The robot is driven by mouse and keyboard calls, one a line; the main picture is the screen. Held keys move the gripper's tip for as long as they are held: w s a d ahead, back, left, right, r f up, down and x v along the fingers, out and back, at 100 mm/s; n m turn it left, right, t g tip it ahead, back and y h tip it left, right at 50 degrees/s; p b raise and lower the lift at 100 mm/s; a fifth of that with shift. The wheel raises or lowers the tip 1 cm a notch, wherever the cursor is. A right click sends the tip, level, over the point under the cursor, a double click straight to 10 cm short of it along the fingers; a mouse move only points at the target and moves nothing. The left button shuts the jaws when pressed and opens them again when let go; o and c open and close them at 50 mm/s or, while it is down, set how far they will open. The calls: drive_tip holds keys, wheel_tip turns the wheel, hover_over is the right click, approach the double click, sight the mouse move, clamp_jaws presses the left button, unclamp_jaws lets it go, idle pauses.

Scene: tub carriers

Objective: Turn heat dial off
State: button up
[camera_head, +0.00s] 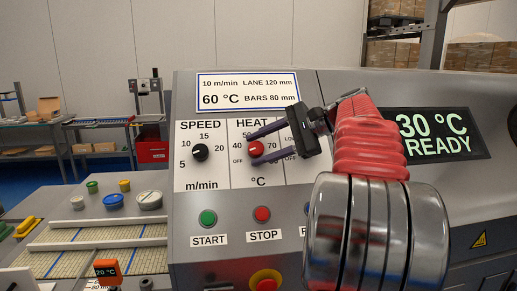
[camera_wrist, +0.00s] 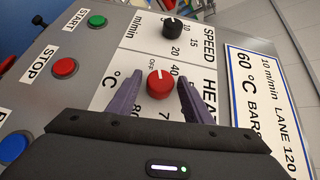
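The red heat dial (camera_head: 256,148) sits on the white HEAT scale of the grey machine panel. In the wrist view the dial (camera_wrist: 160,85) shows a white mark pointing toward the side with OFF and 40; exactly which it meets is hard to tell. My gripper (camera_head: 252,148) has purple fingers reaching in from the right, one above and one below the dial. In the wrist view my gripper (camera_wrist: 160,80) is open, with a finger on each side of the dial and a small gap visible on both sides.
The black speed dial (camera_head: 200,152) is left of the heat dial. The green START button (camera_head: 208,217) and red STOP button (camera_head: 262,214) are below. A display (camera_head: 436,134) reads 30 °C READY. A sign (camera_head: 247,91) reads 60 °C. A red-and-yellow button (camera_head: 266,281) is lower down.

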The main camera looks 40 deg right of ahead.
drive_tip(key=shift+o, duration=0.3)
drive_tip(key=shift+r, duration=0.1)
drive_tip(key=shift+s+d+r, duration=0.2)
drive_tip(key=shift+s+d, duration=0.1)
drive_tip(key=shift+s, duration=0.15)
drive_tip(key=v, duration=1.2)
drive_tip(key=shift+s, duration=0.25)
drive_tip(key=shift+d, duration=0.15)
